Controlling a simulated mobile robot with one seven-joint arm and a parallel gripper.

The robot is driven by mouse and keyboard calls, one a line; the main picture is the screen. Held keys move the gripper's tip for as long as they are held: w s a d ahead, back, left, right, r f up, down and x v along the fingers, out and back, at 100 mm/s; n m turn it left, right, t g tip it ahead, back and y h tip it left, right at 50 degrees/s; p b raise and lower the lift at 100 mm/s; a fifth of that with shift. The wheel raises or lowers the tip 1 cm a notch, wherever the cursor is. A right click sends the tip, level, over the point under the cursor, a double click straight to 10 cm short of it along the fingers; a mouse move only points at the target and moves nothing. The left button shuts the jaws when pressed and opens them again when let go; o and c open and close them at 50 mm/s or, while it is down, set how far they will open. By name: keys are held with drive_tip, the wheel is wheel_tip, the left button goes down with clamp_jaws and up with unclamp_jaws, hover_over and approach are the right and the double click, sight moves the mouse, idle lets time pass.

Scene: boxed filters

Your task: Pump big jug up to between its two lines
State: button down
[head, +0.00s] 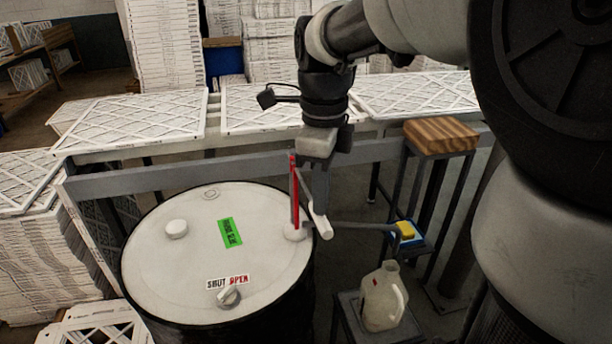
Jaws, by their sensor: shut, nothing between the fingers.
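The jug (382,300) is cream, with a side handle and a small red mark near its upper side. It stands upright; its two lines and liquid level cannot be made out. A white-topped drum (200,265) carries a pump with a red upright (294,190), a pale handle (321,222) and a grey pipe (360,226) reaching right, above and behind the jug. A knob (229,295) sits below a SHUT/OPEN label (228,282); its handle seems tilted toward OPEN. My gripper (320,188) is shut and empty, pointing down by the pump handle; contact cannot be told.
The jug rests on a small dark stand (350,312). A yellow block (405,230) lies on a blue tray behind it. A wooden block (440,135) tops a tall stand. Framed filters (130,120) cover the bench behind. A white cap (176,229) and green label (230,233) mark the drum.

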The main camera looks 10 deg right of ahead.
sight(320, 222)
drive_tip(key=shift+f, duration=0.5)
drive_tip(key=shift+f+b, duration=0.9)
drive_tip(key=shift+f, duration=0.3)
drive_tip(key=shift+s+f+b, duration=0.15)
drive_tip(key=shift+f+b, duration=0.6)
drive_tip(key=shift+f, duration=0.35)
drive_tip(key=shift+s+f+b, duration=0.1)
drive_tip(key=shift+f+b, duration=0.65)
drive_tip(key=shift+f, duration=0.45)
